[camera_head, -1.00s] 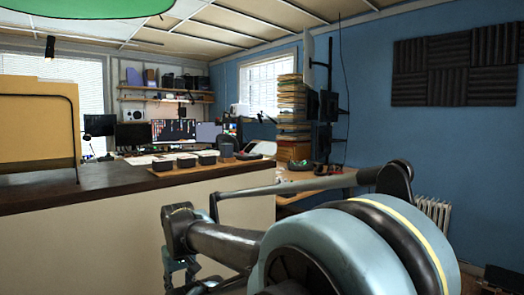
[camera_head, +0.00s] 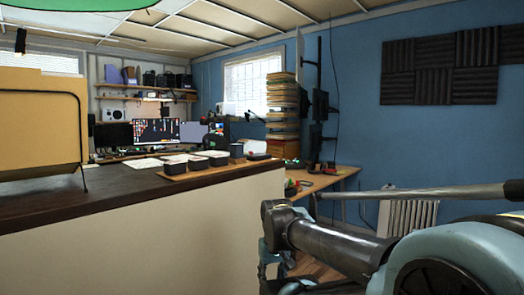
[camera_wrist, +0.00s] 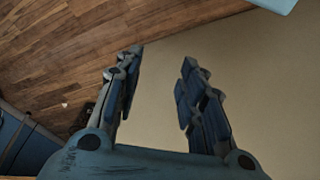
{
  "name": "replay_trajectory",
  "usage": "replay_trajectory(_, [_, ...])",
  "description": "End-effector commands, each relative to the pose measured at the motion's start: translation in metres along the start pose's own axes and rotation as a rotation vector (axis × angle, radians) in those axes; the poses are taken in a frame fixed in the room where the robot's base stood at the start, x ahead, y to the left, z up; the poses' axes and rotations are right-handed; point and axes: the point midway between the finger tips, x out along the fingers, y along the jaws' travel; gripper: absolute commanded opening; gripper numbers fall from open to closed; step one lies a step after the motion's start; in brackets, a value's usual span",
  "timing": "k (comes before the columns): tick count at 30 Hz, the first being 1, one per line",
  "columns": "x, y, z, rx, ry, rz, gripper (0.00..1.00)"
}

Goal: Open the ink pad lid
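Several small dark boxes (camera_head: 197,162) with pale tops stand in a row on a wooden tray (camera_head: 230,167) on the dark counter. I cannot tell which of them is the ink pad, or make out its lid. My gripper (camera_wrist: 161,58) is open and empty in the wrist view, its two fingers wide apart before the pale counter front. In the head view, part of my arm shows low at the right, below and well to the right of the tray; the fingertips are not clear there.
The dark counter top (camera_head: 110,192) has a high pale front panel (camera_head: 150,238). A tan folder in a wire rack (camera_head: 40,125) stands at its left. A lower desk (camera_head: 320,182) and a white radiator (camera_head: 408,215) are behind at the right. Wooden floor (camera_wrist: 60,60) is free beside the panel.

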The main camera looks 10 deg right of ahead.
Motion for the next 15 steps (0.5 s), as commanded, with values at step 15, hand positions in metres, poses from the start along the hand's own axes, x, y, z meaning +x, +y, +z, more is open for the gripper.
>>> replay_trajectory(15, [-0.033, 0.001, -0.017, 0.007, 0.02, 0.003, 0.37])
